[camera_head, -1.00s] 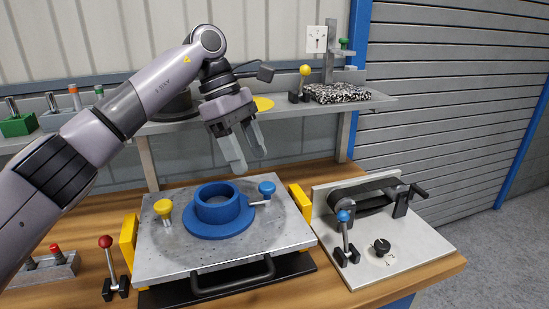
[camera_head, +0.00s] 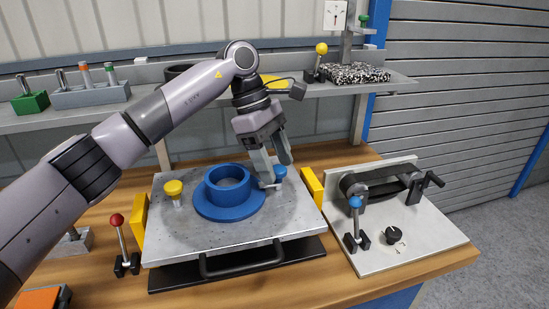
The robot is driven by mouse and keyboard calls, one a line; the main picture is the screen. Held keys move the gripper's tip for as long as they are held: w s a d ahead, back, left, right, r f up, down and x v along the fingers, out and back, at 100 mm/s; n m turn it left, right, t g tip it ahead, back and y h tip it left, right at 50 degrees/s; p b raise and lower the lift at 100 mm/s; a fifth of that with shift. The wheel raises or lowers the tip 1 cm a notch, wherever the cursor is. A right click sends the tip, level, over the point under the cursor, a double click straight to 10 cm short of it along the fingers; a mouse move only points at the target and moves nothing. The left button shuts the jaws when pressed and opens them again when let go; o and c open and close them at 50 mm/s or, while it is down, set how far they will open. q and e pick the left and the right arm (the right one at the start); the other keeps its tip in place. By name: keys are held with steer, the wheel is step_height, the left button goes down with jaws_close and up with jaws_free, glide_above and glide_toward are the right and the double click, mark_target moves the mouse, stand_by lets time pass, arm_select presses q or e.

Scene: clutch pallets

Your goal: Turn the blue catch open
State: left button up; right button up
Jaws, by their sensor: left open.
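The blue catch (camera_head: 280,172) has a round blue knob and a short metal arm. It stands on the grey metal plate (camera_head: 290,219), at the right edge of the blue flanged ring (camera_head: 228,206). A yellow-knobbed catch (camera_head: 174,189) stands left of the ring. My left gripper (camera_head: 276,172) is right at the blue catch. Its fingers are apart and point down, one on the left side of the knob and the other above or behind it. The fingers partly hide the catch, and I cannot tell whether they touch it. My right gripper is not in view.
A black handle (camera_head: 241,263) is at the plate's front, with yellow blocks (camera_head: 313,187) beside the plate. A red-knobbed lever (camera_head: 118,221) stands left. A blue-knobbed lever (camera_head: 355,203) stands right, on the belt unit's board (camera_head: 428,234). A shelf (camera_head: 330,88) runs behind.

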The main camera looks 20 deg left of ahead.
arm_select(q)
steer(key=c, duration=1)
steer(key=shift+c, duration=0.2)
